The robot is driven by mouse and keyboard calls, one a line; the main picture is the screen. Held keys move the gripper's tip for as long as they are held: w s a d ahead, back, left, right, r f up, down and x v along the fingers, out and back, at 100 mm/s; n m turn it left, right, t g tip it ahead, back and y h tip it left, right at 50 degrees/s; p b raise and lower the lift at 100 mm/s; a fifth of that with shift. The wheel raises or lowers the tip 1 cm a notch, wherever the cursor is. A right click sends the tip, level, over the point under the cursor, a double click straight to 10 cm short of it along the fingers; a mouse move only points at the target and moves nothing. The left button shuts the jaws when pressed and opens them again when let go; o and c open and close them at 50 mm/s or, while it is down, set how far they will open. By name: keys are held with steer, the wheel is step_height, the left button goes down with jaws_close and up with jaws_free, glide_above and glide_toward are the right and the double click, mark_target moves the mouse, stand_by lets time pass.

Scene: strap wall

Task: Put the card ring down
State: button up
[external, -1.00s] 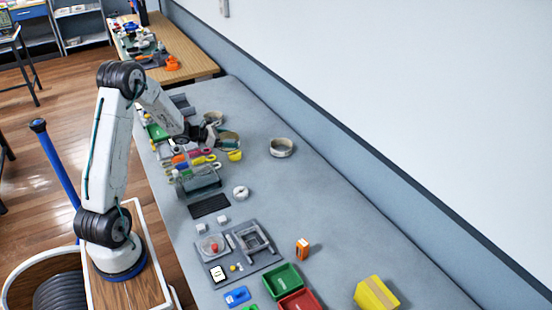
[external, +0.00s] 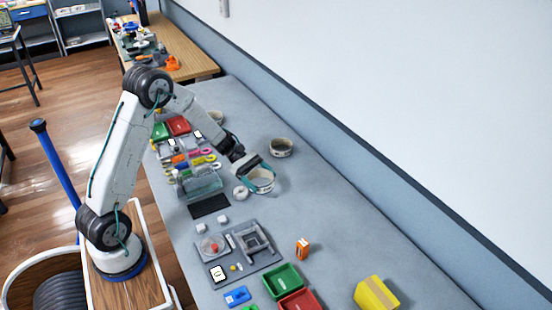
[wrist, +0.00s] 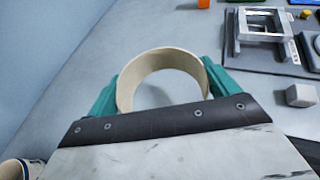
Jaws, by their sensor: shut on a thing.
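The card ring (external: 262,184), a pale beige hoop, is in my gripper (external: 257,172) over the right-middle part of the grey bench. In the wrist view the card ring (wrist: 165,57) sits between the two teal fingers of my gripper (wrist: 162,88), which press on its outside from left and right. Bare grey bench shows through its open middle. The ring is close to the bench top; I cannot tell for sure whether it touches.
A grey fixture board (external: 264,262) lies nearer the camera. The bench (external: 330,215) is clear to the right.

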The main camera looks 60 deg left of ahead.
glide_above(289, 184)
steer(key=shift+s+f, duration=0.15)
steer(key=shift+f, duration=2.2)
steer(key=shift+f, duration=0.1)
steer(key=o, duration=0.6)
steer(key=shift+o, duration=0.7)
